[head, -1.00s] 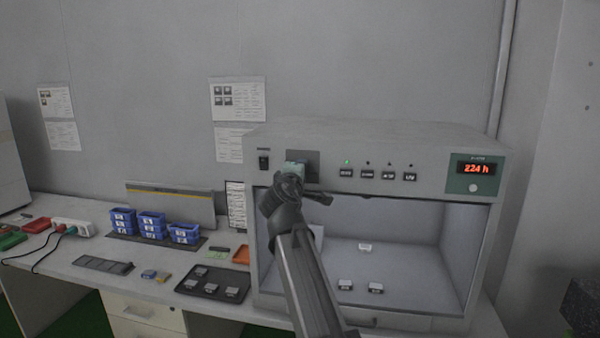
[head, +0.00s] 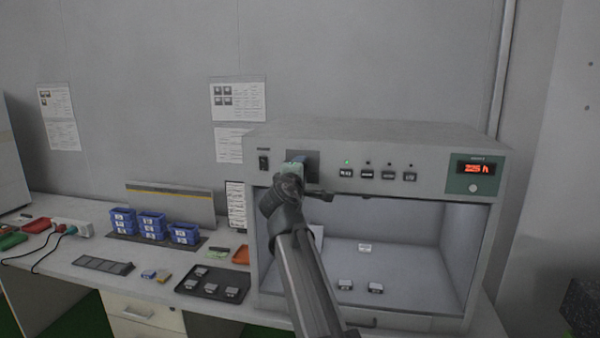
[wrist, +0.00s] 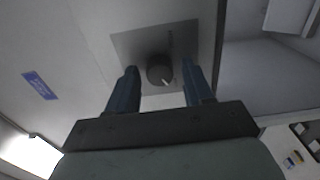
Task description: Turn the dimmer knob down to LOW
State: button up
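In the wrist view the dimmer knob (wrist: 160,70) is a dark round knob on a grey square plate (wrist: 183,38). A white pointer mark on it points toward the lower right of that view. My gripper (wrist: 159,68) is open, with one blue finger on each side of the knob. Gaps show between knob and fingers, and I cannot tell how far the tips reach along it. In the head view my gripper (head: 296,161) is at the plate (head: 310,168) on the upper front of the grey cabinet (head: 420,160) and hides the knob. No LOW label is readable.
A power switch (head: 263,160) sits left of the plate. Several buttons (head: 367,174) and a red display (head: 479,168) are to the right. Below is the cabinet's open chamber (head: 400,260) with small parts. Blue bins (head: 152,225) and a dark tray (head: 212,298) stand on the bench.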

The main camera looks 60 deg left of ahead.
jog(key=shift+o, duration=0.4)
jog(key=v, duration=1.4)
